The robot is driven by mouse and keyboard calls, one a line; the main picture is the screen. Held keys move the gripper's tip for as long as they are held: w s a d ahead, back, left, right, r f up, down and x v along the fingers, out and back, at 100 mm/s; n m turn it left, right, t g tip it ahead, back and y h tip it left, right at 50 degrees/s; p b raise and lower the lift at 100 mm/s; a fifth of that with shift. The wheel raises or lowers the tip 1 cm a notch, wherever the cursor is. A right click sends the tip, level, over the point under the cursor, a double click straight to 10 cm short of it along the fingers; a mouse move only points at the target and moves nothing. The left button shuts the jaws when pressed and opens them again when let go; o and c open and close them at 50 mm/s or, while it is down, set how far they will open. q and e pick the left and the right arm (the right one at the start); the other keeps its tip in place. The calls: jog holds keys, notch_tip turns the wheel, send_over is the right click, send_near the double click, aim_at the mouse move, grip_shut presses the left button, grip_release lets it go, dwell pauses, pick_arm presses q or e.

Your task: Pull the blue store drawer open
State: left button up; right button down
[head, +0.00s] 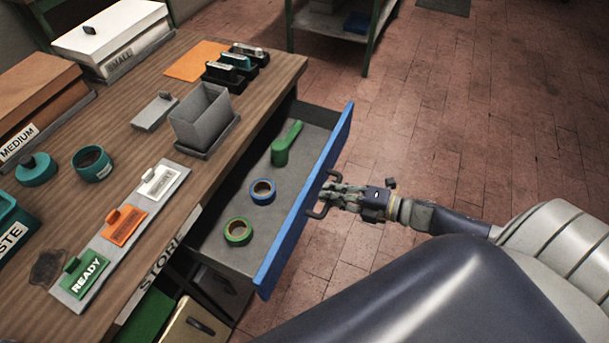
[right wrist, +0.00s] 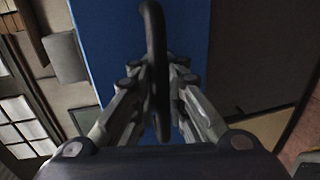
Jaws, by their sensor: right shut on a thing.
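The store drawer with the blue front (head: 312,196) stands well out of the wooden bench in the head view. Inside its grey tray lie a blue-rimmed tape roll (head: 262,191), a green-rimmed tape roll (head: 238,231) and a green handled tool (head: 286,143). My right gripper (head: 333,194) is at the dark handle (head: 315,213) on the drawer's outer face. In the right wrist view its fingers (right wrist: 160,105) are shut around the handle bar (right wrist: 154,40), with the blue front (right wrist: 105,35) behind. My left gripper is not in view.
The bench top (head: 150,130) carries a grey open box (head: 203,115), teal containers, a tray of labelled blocks (head: 125,228) and boxes marked SMALL and MEDIUM. A green-legged shelf (head: 335,22) stands at the back. The brick floor (head: 480,110) right of the drawer is clear.

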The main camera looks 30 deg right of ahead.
jog(key=f+p+v, duration=0.1)
jog(key=v, duration=0.6)
jog(key=shift+s+d+f, duration=0.2)
jog(key=shift+s+d, duration=0.05)
jog(key=c, duration=1.6)
grip_release()
jog(key=v, duration=1.2)
jog(key=shift+f, duration=0.1)
